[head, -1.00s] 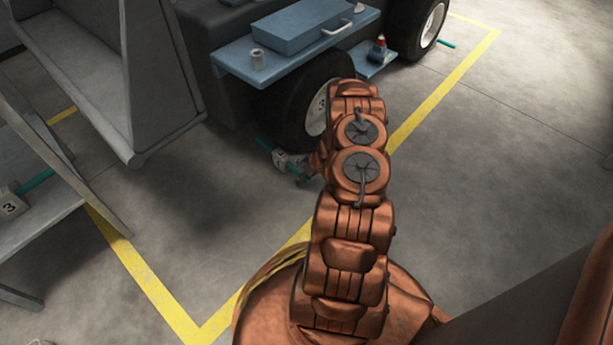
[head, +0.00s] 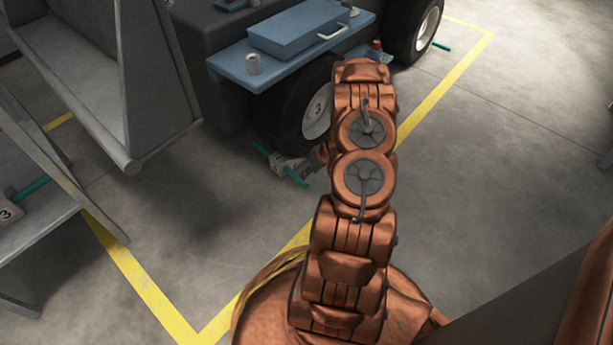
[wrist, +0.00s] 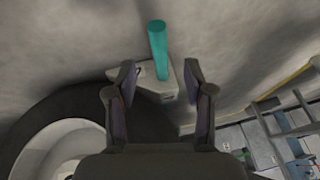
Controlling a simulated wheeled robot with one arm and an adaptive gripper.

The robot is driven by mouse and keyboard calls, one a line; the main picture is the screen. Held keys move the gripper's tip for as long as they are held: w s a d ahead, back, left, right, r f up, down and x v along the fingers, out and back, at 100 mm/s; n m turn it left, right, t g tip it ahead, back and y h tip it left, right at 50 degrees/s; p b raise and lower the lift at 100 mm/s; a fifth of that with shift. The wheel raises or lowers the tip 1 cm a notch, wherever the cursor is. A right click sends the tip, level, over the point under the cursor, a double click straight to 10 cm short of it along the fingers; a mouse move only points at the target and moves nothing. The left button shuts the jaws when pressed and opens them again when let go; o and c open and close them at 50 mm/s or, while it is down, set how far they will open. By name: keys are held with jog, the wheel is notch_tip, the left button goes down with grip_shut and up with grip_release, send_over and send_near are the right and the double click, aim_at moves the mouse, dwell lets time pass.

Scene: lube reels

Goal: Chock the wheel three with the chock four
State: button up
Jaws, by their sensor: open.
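Wheel three (head: 317,117) is a black tyre with a pale hub marked 3, under the blue side step of the dark vehicle. A pale grey chock (head: 287,165) with a teal bar sits on the floor against or very near this tyre; I cannot read its number. My gripper (head: 313,171) is low beside the chock, partly hidden by my arm. In the wrist view my gripper (wrist: 160,76) is open, with the chock's teal bar (wrist: 158,52) and grey body between and just beyond the fingertips. The tyre (wrist: 62,112) is at the left.
Another chock (head: 10,212), marked 3 with a teal bar, lies on a grey shelf at the left. A further wheel (head: 427,28) is behind.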

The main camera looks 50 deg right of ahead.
jog(key=shift+v, duration=1.6)
